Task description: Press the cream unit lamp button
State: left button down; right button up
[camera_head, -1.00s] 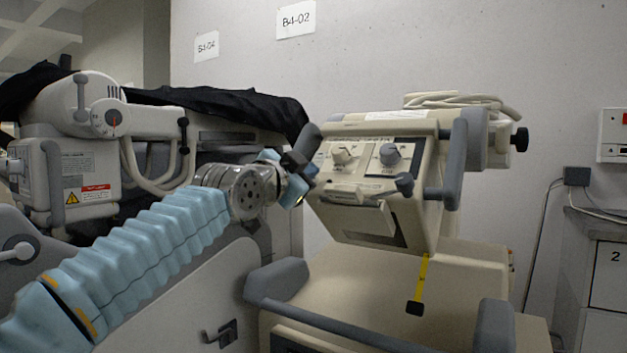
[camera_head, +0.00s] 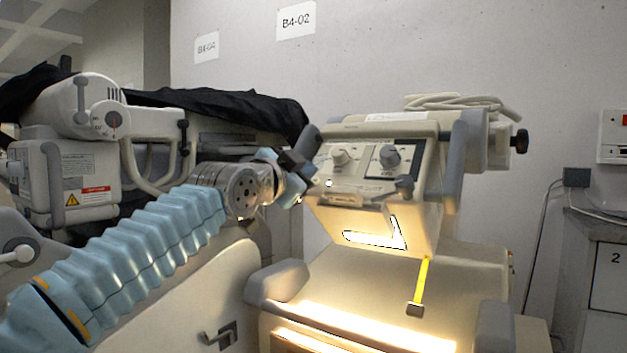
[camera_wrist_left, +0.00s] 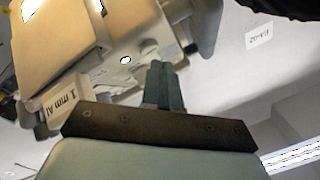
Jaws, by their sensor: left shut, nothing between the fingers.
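The cream unit (camera_head: 375,220) stands right of centre, its control panel facing me. A small round lamp button (camera_head: 329,183) glows white at the panel's lower left; it also shows as a bright spot in the wrist view (camera_wrist_left: 125,60). The lamp window (camera_head: 385,236) under the head is lit, and light falls on the cream base below. My left gripper (camera_head: 305,171) is shut and empty at the panel's left edge, apart from the button in the picture. Its fingers point up in the wrist view (camera_wrist_left: 163,84), right of the button. My right gripper is not in view.
The panel has a light knob (camera_head: 342,157) and a grey knob (camera_head: 389,156). Grey handles (camera_head: 455,165) flank the unit. Another covered cart (camera_head: 75,175) stands at left, under black cloth (camera_head: 225,103).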

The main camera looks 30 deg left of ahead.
pick_arm(q)
jog(key=shift+s+r, duration=0.15)
jog(key=shift+s, duration=0.05)
jog(key=s+r, duration=0.1)
jog(key=s+r+p, duration=0.1)
jog(key=s+r, duration=0.1)
jog(key=shift+s+a+r+p, duration=0.15)
jog(key=shift+s+p, duration=0.1)
jog(key=shift+p, duration=0.05)
dwell(0.4)
dwell(0.6)
